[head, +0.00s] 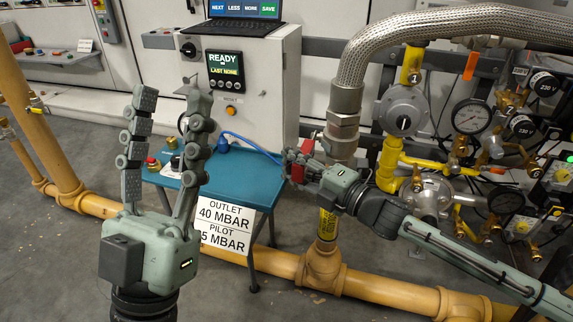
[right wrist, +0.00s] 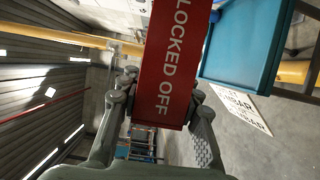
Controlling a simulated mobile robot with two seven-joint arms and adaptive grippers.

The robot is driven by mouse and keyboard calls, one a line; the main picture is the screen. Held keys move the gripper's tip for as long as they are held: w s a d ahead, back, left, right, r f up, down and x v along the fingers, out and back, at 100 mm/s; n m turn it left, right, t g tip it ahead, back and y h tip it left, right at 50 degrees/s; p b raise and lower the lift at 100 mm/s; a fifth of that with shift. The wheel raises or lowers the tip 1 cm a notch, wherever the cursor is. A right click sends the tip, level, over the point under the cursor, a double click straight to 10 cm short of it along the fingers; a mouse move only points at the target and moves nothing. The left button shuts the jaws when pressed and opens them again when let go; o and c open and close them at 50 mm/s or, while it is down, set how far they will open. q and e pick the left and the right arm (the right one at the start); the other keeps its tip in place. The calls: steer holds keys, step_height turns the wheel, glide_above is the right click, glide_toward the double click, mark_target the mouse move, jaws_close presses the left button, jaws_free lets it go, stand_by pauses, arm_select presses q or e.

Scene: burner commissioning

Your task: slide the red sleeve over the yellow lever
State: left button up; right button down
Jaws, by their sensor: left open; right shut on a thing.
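The red sleeve (right wrist: 172,62), marked LOCKED OFF, is held between the fingers of my right gripper (right wrist: 160,98) in the right wrist view. In the head view only a small red part of the sleeve (head: 297,172) shows at the tips of my right gripper (head: 303,166), left of the vertical gas pipe. I cannot clearly pick out the yellow lever in the head view; the right gripper and arm cover part of the pipe there. My left gripper (head: 172,96) is open and empty, fingers pointing up, at the left front.
A blue table (head: 243,180) stands behind the grippers, with a white pressure sign (head: 223,226) on its front. A control cabinet (head: 262,95) is behind it. Gauges (head: 470,117), a regulator (head: 403,112) and valves crowd the right. A yellow pipe (head: 375,289) runs low across the floor.

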steer(key=shift+w, duration=0.1)
steer(key=c, duration=1)
jaws_free()
steer(key=v, duration=1.2)
steer(key=shift+r, duration=0.1)
